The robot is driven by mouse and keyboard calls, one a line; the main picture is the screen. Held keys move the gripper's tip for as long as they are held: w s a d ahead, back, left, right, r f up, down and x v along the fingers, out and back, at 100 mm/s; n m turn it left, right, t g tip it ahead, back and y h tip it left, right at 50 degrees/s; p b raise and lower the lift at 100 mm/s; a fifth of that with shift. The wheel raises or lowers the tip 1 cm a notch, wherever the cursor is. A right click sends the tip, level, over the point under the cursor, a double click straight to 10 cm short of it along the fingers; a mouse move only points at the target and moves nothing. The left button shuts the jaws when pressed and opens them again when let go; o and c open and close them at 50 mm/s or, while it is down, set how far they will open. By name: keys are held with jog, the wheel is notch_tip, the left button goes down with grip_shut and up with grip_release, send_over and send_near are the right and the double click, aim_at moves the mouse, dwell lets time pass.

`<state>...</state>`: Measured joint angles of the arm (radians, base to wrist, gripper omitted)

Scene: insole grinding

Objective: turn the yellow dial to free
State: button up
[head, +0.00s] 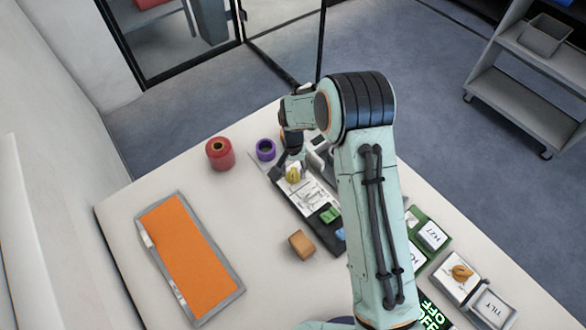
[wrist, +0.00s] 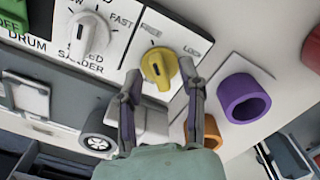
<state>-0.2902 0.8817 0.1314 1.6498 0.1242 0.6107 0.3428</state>
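The yellow dial (wrist: 156,69) sits on a white panel in the wrist view, with the word FREE at its upper left and LOCK to its right. A small dark mark shows on its face; I cannot tell which word it points at. My gripper (wrist: 160,78) is open, with one finger on each side of the dial. The right fingertip is close to the dial's edge, and the left has a small gap; contact is unclear. In the head view the dial (head: 292,175) shows just below my gripper (head: 294,163), partly covered.
A white dial (wrist: 86,35) marked FAST is left of the yellow one. A purple ring (wrist: 244,98) lies close on the right. A red roll (head: 219,154), an orange mat (head: 187,255) and a brown block (head: 301,244) stand on the table.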

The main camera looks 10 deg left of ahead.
aim_at(293, 172)
notch_tip(293, 172, up, 12)
dwell(0.5)
dwell(0.3)
